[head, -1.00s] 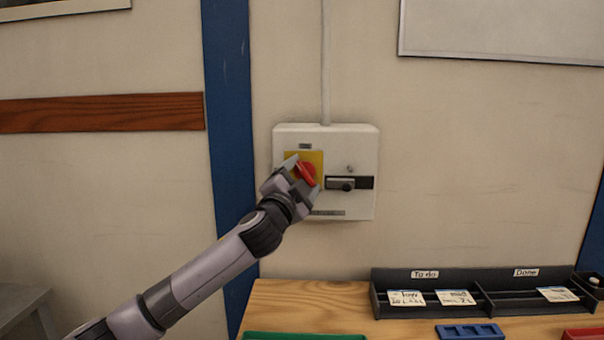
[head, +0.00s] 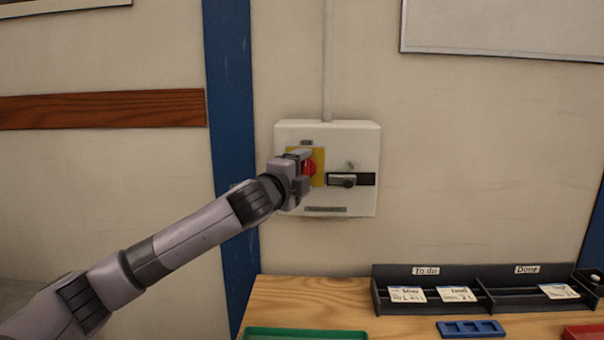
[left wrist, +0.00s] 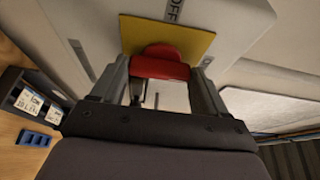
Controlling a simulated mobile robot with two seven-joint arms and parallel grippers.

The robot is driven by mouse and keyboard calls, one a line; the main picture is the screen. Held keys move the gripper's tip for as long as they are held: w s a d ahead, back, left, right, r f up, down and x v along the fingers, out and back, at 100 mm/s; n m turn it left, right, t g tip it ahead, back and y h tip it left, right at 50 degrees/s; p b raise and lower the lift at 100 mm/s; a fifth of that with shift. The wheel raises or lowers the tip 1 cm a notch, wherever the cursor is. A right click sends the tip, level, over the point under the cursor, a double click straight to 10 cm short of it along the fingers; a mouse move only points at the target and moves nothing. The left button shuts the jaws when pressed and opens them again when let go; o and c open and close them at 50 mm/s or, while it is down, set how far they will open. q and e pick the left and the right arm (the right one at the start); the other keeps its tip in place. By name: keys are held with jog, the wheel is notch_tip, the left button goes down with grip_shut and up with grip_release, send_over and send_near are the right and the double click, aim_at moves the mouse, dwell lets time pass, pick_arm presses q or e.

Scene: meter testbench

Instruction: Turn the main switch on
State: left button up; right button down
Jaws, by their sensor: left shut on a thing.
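The main switch is a red rotary handle (head: 310,167) on a yellow plate (head: 319,157), on the front of a white wall box (head: 340,200). In the left wrist view the red handle (left wrist: 160,65) sits between the two fingers, with the yellow plate (left wrist: 135,30) behind it and an "OFF" label (left wrist: 174,10) beyond the plate's edge. My left gripper (head: 303,167) is at the handle and shut on it. The gripper hides part of the handle and plate in the head view. My right gripper is not in view.
A black and grey latch (head: 348,181) sits on the box right of the switch. Below is a wooden bench (head: 290,300) with a black card rack (head: 475,305), a green tray (head: 305,334) and a blue holder (head: 470,330). The wall around the box is clear.

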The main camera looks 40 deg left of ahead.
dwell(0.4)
pick_arm(q)
jog(key=o, duration=1.1)
jog(key=shift+c, duration=0.2)
jog(key=shift+s, duration=0.1)
jog(key=s+d+b, duration=0.1)
jog(key=s+b, duration=0.1)
jog(key=s, duration=0.5)
jog(key=shift+d+f, duration=0.1)
